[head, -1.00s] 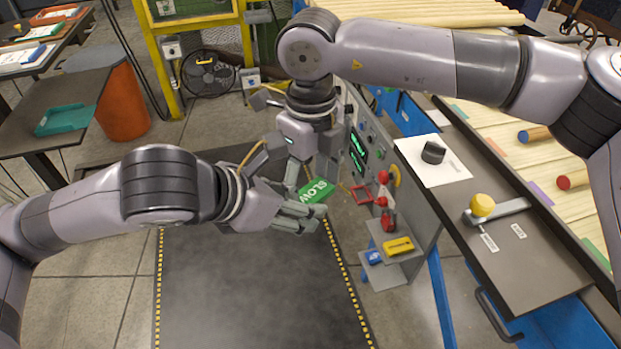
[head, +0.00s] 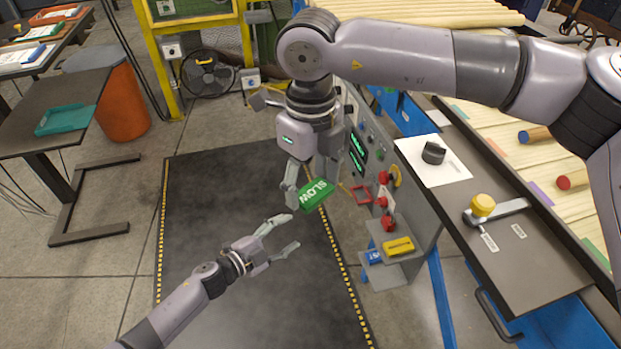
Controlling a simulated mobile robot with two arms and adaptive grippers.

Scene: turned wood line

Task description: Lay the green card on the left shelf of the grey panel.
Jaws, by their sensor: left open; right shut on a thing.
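The green card (head: 316,194), marked SLOW, hangs in the air left of the grey panel (head: 418,205). My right gripper (head: 306,182) is shut on it from above. My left gripper (head: 282,234) is open and empty, below and left of the card, apart from it. Small grey shelves (head: 385,277) stick out at the panel's lower left end. A yellow card (head: 398,246) and a blue card (head: 374,257) lie there, the blue one to the left. Which shelf bears each is hard to tell.
Red knobs (head: 385,178) and a red frame (head: 361,195) stick out from the panel near the held card. A dark counter (head: 520,265) with a yellow knob (head: 482,206) is at right. The dark floor mat (head: 230,190) is clear.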

